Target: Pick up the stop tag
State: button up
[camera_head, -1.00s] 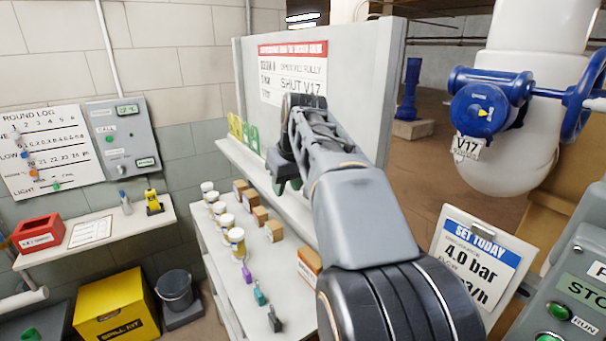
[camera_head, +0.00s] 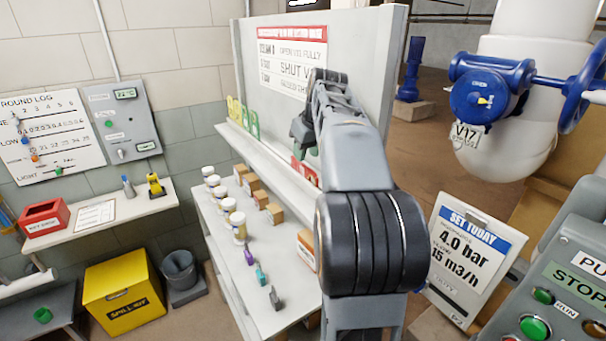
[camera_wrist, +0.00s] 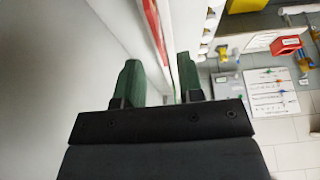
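A red tag-like piece (camera_head: 305,172) stands on the ledge of the white board, partly hidden by my arm. It may be the stop tag; I cannot read its lettering. My gripper (camera_head: 306,142) is in front of the board, just above this piece. In the wrist view my gripper (camera_wrist: 158,82) shows two green fingertips held apart. A red strip (camera_wrist: 154,28) beside a white edge runs down toward the gap between them. I see nothing gripped, and cannot tell whether a finger touches anything.
Yellow and green pieces (camera_head: 243,122) stand farther left on the ledge (camera_head: 262,157). Below, a white bench (camera_head: 262,322) holds jars, small boxes and coloured clips. The board (camera_head: 350,70) rises close beside my gripper. A blue valve (camera_head: 482,98) is at right.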

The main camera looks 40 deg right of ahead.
aim_at(304, 174)
jog(key=shift+p+x, duration=0.5)
jog(key=shift+x, duration=2.15)
jog(key=shift+s, duration=0.1)
jog(key=shift+c, duration=0.4)
grip_shut()
